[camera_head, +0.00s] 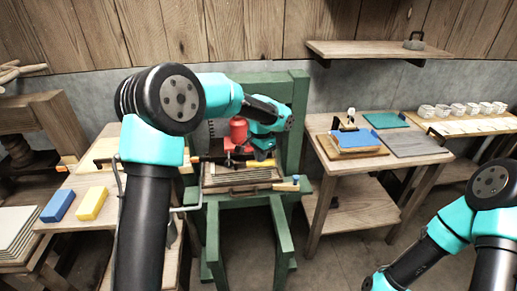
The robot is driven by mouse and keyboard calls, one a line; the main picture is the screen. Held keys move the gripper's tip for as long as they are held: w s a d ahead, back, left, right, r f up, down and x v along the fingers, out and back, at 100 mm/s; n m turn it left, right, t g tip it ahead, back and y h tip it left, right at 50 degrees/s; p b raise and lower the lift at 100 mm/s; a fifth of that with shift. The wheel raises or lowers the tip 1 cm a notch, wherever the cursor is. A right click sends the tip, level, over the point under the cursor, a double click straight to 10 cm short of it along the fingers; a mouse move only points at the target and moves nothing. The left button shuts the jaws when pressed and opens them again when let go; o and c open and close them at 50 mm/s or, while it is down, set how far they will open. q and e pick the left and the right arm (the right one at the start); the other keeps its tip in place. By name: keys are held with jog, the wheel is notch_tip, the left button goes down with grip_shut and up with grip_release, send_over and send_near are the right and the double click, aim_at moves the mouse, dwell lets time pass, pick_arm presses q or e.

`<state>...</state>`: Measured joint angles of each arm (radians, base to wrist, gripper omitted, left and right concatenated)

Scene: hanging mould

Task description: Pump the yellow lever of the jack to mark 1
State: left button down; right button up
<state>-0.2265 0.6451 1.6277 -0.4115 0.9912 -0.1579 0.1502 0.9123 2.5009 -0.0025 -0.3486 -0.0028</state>
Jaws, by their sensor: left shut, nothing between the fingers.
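The jack (238,131) shows as a red body inside the green press frame (298,125), above a stack of boards. My left arm reaches over it from the left. My left gripper (262,156) points down just right of the red body; it is small and partly hidden by its own wrist. It is shut and empty. A small yellow piece (196,160) shows left of the jack, but I cannot tell whether it is the lever. Mark 1 is too small to make out. My right arm is at the lower right, its fingertips outside the picture.
A left table holds a blue block (58,205) and a yellow block (92,203). A blue-handled tool (286,186) lies at the front of the press. The right table (335,170) holds boards and a grey sheet (412,143). Floor right of the press is clear.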

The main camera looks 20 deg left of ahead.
pick_arm(q)
jog(key=shift+f, duration=2.5)
jog(key=shift+r, duration=3.9)
jog(key=shift+r, duration=0.1)
jog(key=shift+r, duration=2.9)
